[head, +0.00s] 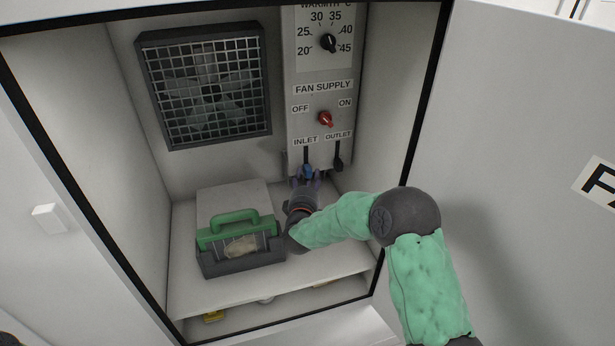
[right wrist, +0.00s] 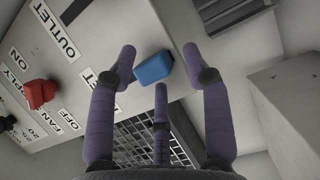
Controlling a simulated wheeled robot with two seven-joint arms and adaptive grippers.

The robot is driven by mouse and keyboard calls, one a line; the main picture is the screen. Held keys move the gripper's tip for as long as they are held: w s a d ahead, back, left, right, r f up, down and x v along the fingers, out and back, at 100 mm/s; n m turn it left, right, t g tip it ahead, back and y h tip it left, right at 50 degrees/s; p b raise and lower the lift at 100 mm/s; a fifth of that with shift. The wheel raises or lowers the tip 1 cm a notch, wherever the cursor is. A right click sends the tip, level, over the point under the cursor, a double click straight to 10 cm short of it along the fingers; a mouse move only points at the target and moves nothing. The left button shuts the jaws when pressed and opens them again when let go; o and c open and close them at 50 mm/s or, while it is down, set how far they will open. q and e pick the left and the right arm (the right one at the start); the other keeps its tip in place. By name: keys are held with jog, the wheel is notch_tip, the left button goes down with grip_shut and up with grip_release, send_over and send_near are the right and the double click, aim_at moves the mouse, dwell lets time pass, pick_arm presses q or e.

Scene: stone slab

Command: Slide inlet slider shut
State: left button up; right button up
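The inlet slider is a blue knob (head: 307,171) at the lower end of its slot, under the INLET label on the control panel (head: 321,84). It also shows as a blue block in the right wrist view (right wrist: 153,68). My right gripper (head: 305,182) is just below and in front of it. In the right wrist view its purple fingers (right wrist: 159,62) are spread, with the blue knob between and beyond their tips. I see no clear contact. The gripper partly hides the knob in the head view. My left gripper is not in view.
The black outlet slider (head: 338,164) sits close to the right of the inlet slider. A red fan switch (head: 325,119) and a black dial (head: 328,43) are above. A green-handled case (head: 240,260) stands left of my gripper on the shelf. Cabinet walls and the open door (head: 520,150) flank my arm.

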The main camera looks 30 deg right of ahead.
jog(key=shift+r, duration=0.15)
jog(key=shift+s+a, duration=0.15)
jog(key=shift+s, duration=0.05)
jog(key=v, duration=1.1)
jog(key=shift+s, duration=0.2)
jog(key=shift+a, duration=0.15)
